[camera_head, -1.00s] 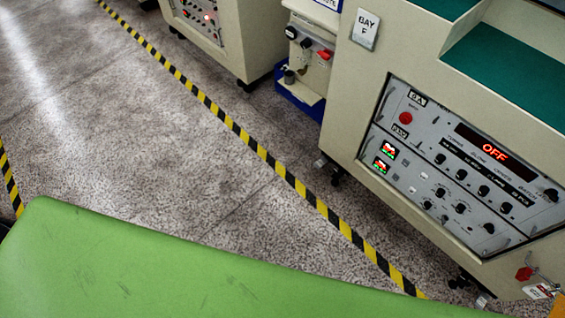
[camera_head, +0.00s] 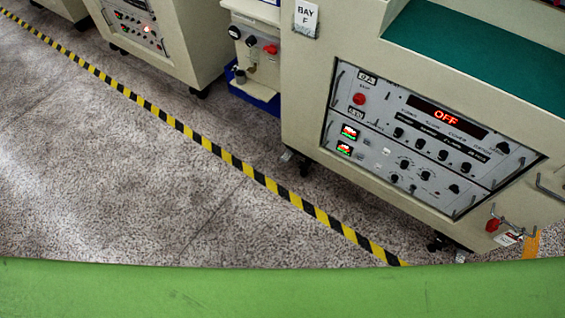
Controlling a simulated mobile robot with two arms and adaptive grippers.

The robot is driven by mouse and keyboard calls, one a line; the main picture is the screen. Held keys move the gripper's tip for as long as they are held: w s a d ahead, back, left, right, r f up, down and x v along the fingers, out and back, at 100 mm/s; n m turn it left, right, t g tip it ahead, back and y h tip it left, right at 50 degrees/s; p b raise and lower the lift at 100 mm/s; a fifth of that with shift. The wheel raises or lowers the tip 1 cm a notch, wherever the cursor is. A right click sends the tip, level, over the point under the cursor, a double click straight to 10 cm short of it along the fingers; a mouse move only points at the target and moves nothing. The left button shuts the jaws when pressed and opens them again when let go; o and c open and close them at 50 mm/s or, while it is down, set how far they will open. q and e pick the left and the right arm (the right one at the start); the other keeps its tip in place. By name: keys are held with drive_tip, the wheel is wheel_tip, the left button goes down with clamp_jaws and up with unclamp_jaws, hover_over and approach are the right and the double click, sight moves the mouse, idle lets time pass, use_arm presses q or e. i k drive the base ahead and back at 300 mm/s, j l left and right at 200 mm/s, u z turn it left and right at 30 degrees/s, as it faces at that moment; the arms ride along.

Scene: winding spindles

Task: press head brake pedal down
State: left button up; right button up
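No brake pedal can be made out in the head view. A beige machine marked "BAY F" (camera_head: 305,18) stands at the right. Its grey control panel (camera_head: 425,140) has a red display reading "OFF" (camera_head: 446,117), a red button (camera_head: 359,99) and several black knobs. A red piece (camera_head: 491,225) with a tag (camera_head: 508,238) sits low at the machine's right front. Neither of my grippers is in view.
A green surface (camera_head: 280,290) fills the bottom edge. A yellow and black floor stripe (camera_head: 235,163) runs diagonally before the machines. A blue tray (camera_head: 254,95) and a second machine (camera_head: 165,45) stand further left. The grey floor (camera_head: 100,190) is clear.

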sight(286, 157)
drive_tip(key=z, duration=0.25)
drive_tip(key=i+j+z, duration=0.4)
drive_tip(key=j+z, duration=0.15)
drive_tip(key=i+j+z, duration=0.25)
drive_tip(key=j, duration=0.25)
drive_tip(key=i+j, duration=0.15)
drive_tip(key=j, duration=0.3)
drive_tip(key=i+j, duration=0.1)
drive_tip(key=j, duration=0.35)
drive_tip(key=i+j+z, duration=0.1)
drive_tip(key=j, duration=0.35)
